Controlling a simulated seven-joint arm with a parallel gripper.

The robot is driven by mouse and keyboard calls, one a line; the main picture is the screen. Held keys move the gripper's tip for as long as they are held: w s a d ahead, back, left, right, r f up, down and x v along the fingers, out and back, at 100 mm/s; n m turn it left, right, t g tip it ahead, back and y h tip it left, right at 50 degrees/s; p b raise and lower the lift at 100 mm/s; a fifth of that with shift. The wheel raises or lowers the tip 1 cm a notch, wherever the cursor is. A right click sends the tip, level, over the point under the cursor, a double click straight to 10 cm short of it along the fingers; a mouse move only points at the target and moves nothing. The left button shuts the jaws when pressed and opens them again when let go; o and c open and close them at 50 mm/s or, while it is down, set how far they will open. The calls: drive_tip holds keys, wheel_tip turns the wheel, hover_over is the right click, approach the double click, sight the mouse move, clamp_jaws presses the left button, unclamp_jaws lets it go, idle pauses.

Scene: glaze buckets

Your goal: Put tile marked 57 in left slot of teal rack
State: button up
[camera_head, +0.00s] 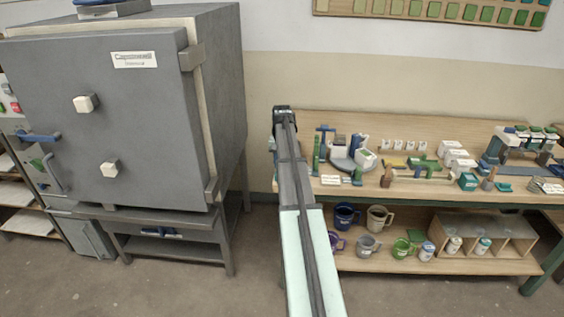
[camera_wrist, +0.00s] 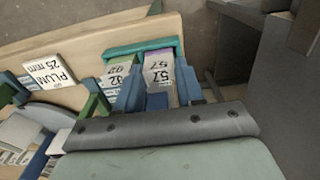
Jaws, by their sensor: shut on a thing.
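In the wrist view, a pale tile marked 57 (camera_wrist: 158,64) stands between the two blue fingers of my gripper (camera_wrist: 160,86), which is shut on it. A tile marked 92 (camera_wrist: 116,70) sits just to its left, beside the left finger. A teal bar (camera_wrist: 142,47), seemingly part of the teal rack, runs just beyond both tiles. I cannot tell whether tile 57 is seated in a slot. In the head view my arm hides the gripper and the tile.
A PLUM 25 mm card (camera_wrist: 48,68) and a green post (camera_wrist: 95,101) are left of the tiles. A grey kiln (camera_head: 110,120) stands left of the table (camera_head: 430,121). Tools, white boxes (camera_head: 451,148) and a turntable crowd the tabletop.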

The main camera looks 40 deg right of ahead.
drive_tip(key=shift+f, duration=0.3)
idle(0.6)
drive_tip(key=o, duration=1.1)
drive_tip(key=shift+r, duration=3.5)
